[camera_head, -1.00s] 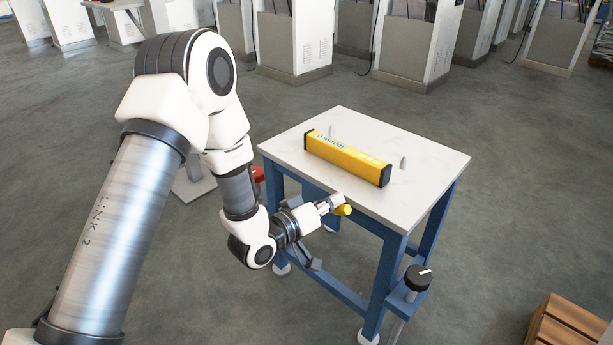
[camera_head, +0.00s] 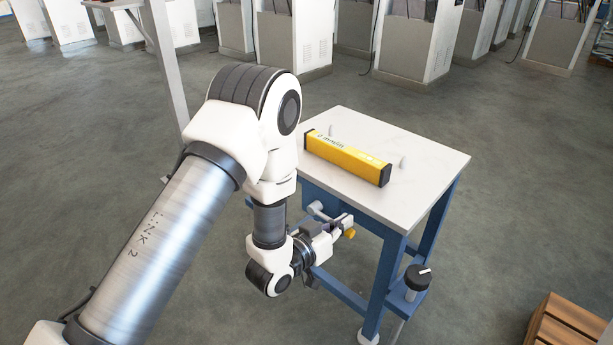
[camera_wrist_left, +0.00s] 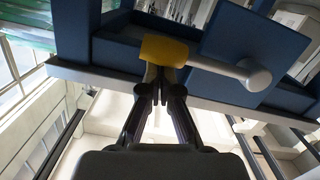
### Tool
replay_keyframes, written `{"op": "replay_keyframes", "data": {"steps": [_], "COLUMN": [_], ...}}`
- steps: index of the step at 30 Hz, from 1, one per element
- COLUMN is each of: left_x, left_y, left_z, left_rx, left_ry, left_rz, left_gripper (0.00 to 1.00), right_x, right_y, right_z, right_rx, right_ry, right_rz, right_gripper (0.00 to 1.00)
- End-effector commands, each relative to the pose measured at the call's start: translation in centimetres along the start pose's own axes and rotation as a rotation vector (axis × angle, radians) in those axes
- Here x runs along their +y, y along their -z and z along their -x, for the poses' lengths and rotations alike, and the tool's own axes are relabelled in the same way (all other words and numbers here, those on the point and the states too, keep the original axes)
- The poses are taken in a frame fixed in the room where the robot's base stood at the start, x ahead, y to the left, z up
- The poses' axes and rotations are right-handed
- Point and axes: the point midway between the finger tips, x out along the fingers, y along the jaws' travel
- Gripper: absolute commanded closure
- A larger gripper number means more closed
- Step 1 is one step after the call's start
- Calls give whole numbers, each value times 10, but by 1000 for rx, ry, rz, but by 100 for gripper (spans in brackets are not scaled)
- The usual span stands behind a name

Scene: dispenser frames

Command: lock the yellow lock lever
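The yellow lock lever (camera_head: 349,234) is under the front edge of the table. In the left wrist view its yellow end (camera_wrist_left: 164,50) is at the top centre, with a grey rod running right to a rounded pivot (camera_wrist_left: 255,75) in front of a blue panel. My left gripper (camera_head: 342,224) is at the lever's yellow end. In the left wrist view the gripper's fingers (camera_wrist_left: 161,82) converge closely on the yellow end and look shut on it; the exact contact is partly hidden. My right gripper is in neither view.
The white-topped table (camera_head: 430,160) has blue legs and rails. A yellow box with black ends (camera_head: 345,158) lies on top between small grey pegs. A black knob (camera_head: 417,278) sits on a bracket at the right leg. A wooden crate (camera_head: 572,325) stands lower right.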

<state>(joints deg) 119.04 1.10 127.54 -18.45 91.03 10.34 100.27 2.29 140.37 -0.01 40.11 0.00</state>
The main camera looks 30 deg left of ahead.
Motion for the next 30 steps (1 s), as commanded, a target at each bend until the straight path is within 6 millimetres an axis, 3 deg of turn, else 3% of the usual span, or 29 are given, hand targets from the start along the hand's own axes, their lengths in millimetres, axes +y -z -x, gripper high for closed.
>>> {"op": "replay_keyframes", "data": {"steps": [14,25,30], "left_x": [0,-1,0], "left_y": [-6,-3,-1], "left_z": [4,62,76], "left_rx": [-16,-9,-4], "left_ry": [1,3,1], "left_rz": [4,6,2], "left_gripper": [100,100,100], "right_x": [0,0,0], "right_y": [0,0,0], "right_z": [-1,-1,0], "right_rx": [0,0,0], "right_ry": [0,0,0], "right_rz": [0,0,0], "right_gripper": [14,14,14]}}
